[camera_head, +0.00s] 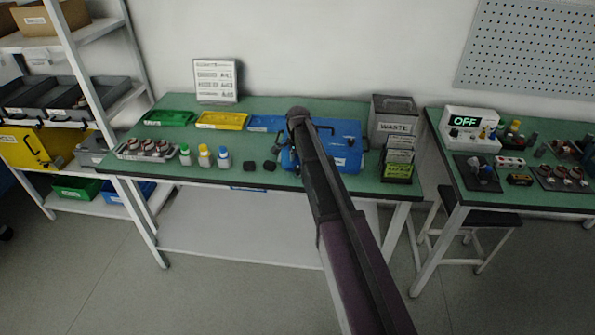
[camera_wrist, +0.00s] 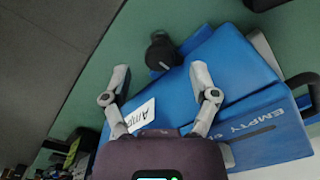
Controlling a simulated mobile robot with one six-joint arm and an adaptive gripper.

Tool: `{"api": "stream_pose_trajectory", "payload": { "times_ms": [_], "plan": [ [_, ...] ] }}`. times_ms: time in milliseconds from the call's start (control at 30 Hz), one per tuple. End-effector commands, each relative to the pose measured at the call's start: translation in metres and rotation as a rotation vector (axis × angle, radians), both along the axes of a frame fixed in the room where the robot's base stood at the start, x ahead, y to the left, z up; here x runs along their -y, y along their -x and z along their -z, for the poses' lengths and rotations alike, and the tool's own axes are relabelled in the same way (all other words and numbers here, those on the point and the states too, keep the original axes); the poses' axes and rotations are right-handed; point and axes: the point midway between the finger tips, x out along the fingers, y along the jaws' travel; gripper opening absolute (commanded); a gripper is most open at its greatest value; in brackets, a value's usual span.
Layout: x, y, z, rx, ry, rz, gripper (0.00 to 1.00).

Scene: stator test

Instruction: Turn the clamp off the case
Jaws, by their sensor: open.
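The blue case (camera_head: 347,148) stands on the green bench, partly hidden behind my arm in the head view. In the wrist view the blue case (camera_wrist: 235,68) lies slanted, with a white label reading "Amp..." and lettering "EMPTY S...". A dark rounded piece (camera_wrist: 161,52), possibly the clamp, sits at its upper left edge; I cannot tell whether it is fixed to the case. My gripper (camera_wrist: 160,76) is open and empty, its two grey fingers spread over the case, short of the dark piece. The head view does not show the fingers.
Two small black blocks (camera_head: 259,166) and several capped bottles (camera_head: 204,157) stand along the front edge of the bench. Green, yellow and blue trays (camera_head: 221,121) lie behind. A grey waste bin (camera_head: 393,112) and a dark card rack (camera_head: 398,165) stand close right of the case.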

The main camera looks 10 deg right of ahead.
Motion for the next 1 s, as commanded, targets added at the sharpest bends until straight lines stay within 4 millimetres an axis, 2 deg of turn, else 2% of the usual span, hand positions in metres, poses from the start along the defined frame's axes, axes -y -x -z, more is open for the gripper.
{"api": "stream_pose_trajectory", "payload": {
  "times_ms": [33,233,700,733,900,967,1000],
  "plan": [
    [0.000,0.000,0.007,0.000,0.000,0.000,0.76],
    [0.000,0.000,0.016,0.000,0.000,0.000,0.76],
    [0.000,0.000,0.018,0.000,0.000,0.001,0.76],
    [0.001,0.000,0.018,0.000,0.000,0.001,0.73],
    [0.001,0.000,0.018,0.000,0.000,0.001,0.23],
    [0.001,0.000,0.018,0.000,0.000,0.001,0.05],
    [0.001,0.000,0.018,0.000,0.000,0.001,0.00]
  ]
}}
